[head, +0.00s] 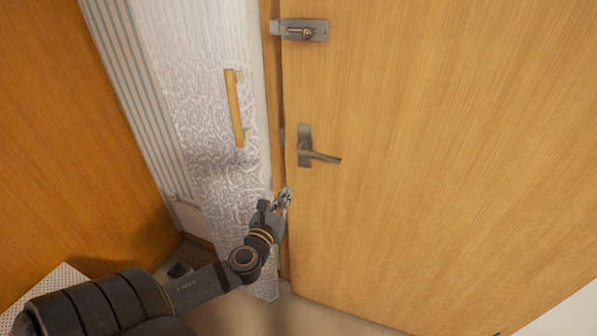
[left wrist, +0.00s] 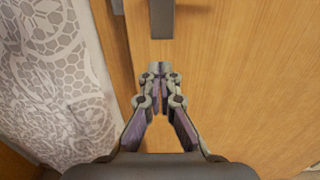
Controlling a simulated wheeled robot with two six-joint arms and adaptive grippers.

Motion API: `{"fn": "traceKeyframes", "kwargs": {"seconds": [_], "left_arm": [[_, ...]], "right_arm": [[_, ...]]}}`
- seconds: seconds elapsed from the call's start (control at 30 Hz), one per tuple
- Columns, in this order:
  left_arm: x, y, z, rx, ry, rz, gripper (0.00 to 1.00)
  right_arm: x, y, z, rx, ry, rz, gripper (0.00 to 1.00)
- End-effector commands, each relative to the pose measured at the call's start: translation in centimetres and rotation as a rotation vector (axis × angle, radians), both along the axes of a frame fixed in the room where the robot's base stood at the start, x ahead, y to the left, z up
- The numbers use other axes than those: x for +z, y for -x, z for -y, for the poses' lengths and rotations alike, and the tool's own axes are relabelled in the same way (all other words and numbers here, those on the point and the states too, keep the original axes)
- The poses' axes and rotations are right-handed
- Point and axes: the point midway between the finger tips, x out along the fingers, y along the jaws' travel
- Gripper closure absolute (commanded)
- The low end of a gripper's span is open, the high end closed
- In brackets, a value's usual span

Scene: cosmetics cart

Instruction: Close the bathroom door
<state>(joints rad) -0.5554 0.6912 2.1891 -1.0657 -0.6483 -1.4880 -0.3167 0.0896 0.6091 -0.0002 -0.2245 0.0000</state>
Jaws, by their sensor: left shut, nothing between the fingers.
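The bathroom door (head: 430,150) is a large wooden panel filling the right of the head view. Its left edge stands close to the wooden frame (head: 270,60), with a narrow dark gap between them. A metal lever handle (head: 318,155) is near that edge, with a metal latch (head: 302,30) above it. My left gripper (head: 286,192) is shut and empty, just below the handle at the door's left edge. In the left wrist view the gripper (left wrist: 154,70) points at the door (left wrist: 240,80), under the handle plate (left wrist: 161,18). Whether the fingertips touch the door is unclear. My right gripper is not seen.
A patterned glass panel (head: 205,120) with a wooden bar handle (head: 234,107) stands left of the frame, close to my left arm. An orange-brown wooden panel (head: 60,140) is at far left. Some bare floor (head: 300,318) shows below the door.

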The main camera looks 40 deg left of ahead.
Motion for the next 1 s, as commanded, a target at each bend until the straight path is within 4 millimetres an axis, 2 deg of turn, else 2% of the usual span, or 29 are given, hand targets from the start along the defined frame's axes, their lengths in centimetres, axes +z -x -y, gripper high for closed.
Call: {"fn": "traceKeyframes", "kwargs": {"seconds": [0.3, 0.5, 0.7, 1.0], "left_arm": [[0.3, -6.8, -1.9, 0.002, 0.005, 0.004, 1.0], [0.2, -9.7, -2.6, 0.0, 0.004, 0.001, 1.0], [0.0, -10.8, -2.9, -0.002, 0.002, 0.0, 1.0], [0.0, -10.9, -2.9, -0.002, 0.001, -0.002, 1.0]], "right_arm": [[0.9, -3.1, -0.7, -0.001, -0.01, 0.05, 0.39], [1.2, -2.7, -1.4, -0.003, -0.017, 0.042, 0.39], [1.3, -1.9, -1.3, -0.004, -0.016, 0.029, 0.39], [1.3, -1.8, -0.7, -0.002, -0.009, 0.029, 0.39]]}}
